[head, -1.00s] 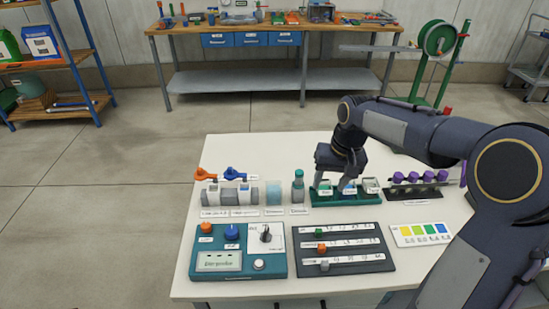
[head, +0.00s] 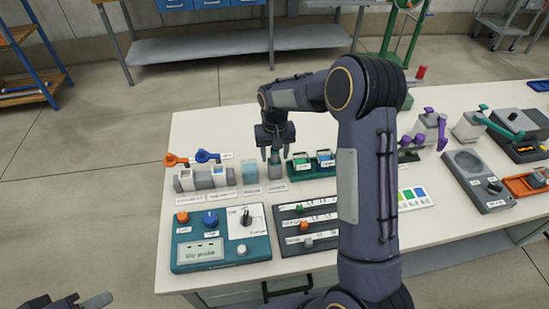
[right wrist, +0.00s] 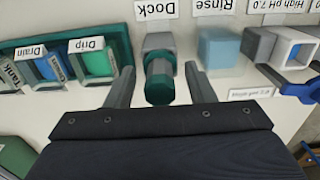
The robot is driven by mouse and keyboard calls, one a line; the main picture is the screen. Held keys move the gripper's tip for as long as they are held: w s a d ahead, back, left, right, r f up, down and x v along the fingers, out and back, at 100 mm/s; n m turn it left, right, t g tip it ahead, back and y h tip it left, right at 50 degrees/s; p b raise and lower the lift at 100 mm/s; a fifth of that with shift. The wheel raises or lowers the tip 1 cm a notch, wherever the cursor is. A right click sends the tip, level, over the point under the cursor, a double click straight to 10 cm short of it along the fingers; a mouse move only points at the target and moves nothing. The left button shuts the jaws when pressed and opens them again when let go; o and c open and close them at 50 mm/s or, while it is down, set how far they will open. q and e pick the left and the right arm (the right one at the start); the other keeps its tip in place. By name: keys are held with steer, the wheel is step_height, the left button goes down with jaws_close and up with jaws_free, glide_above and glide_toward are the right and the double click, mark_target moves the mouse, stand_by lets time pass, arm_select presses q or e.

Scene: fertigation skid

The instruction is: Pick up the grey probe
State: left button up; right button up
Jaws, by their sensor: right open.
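The grey probe (right wrist: 160,68), with a dark green cap, stands in the grey block marked Dock (right wrist: 161,42) in the right wrist view. My right gripper (right wrist: 159,70) is open, with one finger on each side of the probe and a gap on both sides. In the head view my right gripper (head: 275,156) points down over the dock (head: 277,171) and hides most of the probe. Part of my left gripper (head: 85,301) shows at the bottom left edge; its jaw opening is unclear.
A green rack (head: 312,169) with labelled cups stands right of the dock. A light blue Rinse block (right wrist: 219,47) and grey holders (head: 204,180) with orange and blue handles stand on its other side. A teal control box (head: 220,240) and dark slider panel (head: 306,226) lie in front.

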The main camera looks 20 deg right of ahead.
steer(key=shift+f, duration=0.2)
steer(key=c, duration=0.9)
step_height(320, 180, up, 8)
steer(key=shift+f+b, duration=0.1)
steer(key=shift+b, duration=0.3)
step_height(320, 180, up, 4)
steer(key=shift+f+p, duration=0.25)
steer(key=shift+p, duration=0.35)
steer(key=shift+r, duration=0.3)
steer(key=shift+f, duration=0.15)
